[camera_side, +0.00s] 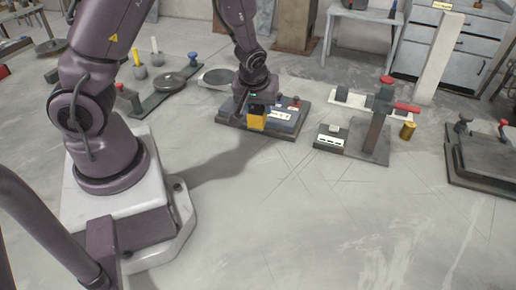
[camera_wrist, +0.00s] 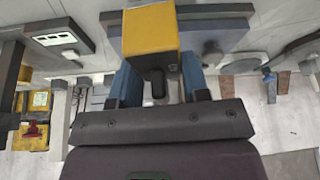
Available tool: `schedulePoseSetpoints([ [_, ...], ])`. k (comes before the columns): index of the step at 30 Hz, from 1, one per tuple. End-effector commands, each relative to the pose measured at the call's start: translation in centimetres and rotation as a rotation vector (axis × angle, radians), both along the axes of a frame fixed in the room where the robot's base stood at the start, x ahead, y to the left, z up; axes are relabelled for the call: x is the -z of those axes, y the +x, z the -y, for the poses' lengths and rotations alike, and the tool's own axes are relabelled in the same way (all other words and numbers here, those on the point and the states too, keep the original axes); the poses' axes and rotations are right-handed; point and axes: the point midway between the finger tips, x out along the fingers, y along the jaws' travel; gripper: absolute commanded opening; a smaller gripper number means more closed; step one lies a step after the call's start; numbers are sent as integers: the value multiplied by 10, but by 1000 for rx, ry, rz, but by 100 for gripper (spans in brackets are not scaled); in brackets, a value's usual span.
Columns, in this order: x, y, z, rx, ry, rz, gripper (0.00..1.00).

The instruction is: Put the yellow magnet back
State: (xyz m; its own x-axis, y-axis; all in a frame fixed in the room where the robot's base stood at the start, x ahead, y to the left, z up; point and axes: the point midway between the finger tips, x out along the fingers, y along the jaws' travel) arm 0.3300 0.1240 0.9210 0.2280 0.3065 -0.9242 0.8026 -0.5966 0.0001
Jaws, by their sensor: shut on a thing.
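The yellow magnet (camera_side: 257,123) is a block below my gripper (camera_side: 259,107) in the side view. It hangs at the front-left of a blue-grey device on a dark base plate (camera_side: 262,136). In the wrist view the yellow magnet (camera_wrist: 150,30) fills the top middle, with a dark part under it between the two blue fingers of my gripper (camera_wrist: 158,66). My gripper is shut on the magnet. Whether the magnet touches the device or the plate cannot be told.
A small box with a white-marked face (camera_side: 330,138) and a dark post with red handles (camera_side: 375,130) stand to the right. A brass cylinder (camera_side: 407,130) stands beside them. A heavy dark fixture (camera_side: 490,160) is at far right. The front floor is clear.

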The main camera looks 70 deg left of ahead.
Motion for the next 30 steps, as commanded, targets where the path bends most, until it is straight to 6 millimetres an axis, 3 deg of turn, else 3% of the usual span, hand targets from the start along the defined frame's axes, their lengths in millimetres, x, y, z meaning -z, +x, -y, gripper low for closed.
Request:
schedulePoseSetpoints([
  [8,7,-1,6,137,1,3,0],
  [15,40,-1,6,149,1,-2,0],
  [30,84,0,6,146,-1,3,0],
])
